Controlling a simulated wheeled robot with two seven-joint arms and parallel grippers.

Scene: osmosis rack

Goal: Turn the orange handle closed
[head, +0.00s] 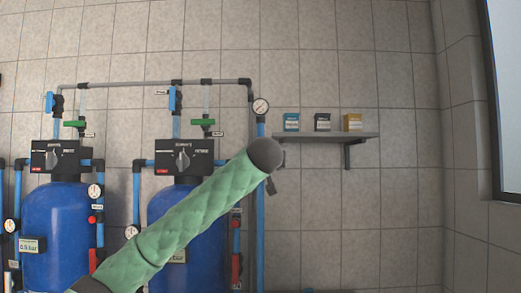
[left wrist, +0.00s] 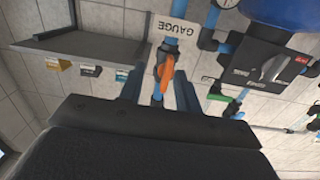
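In the head view my green-sleeved left arm reaches up to the same pipe (head: 261,215) and hides the handle. My right gripper is in no view.
A wall shelf (head: 330,137) with several small boxes is right of the pipe. Blue tanks (head: 55,220) with black control heads (head: 60,157) stand to the left. The wall below the shelf is clear.

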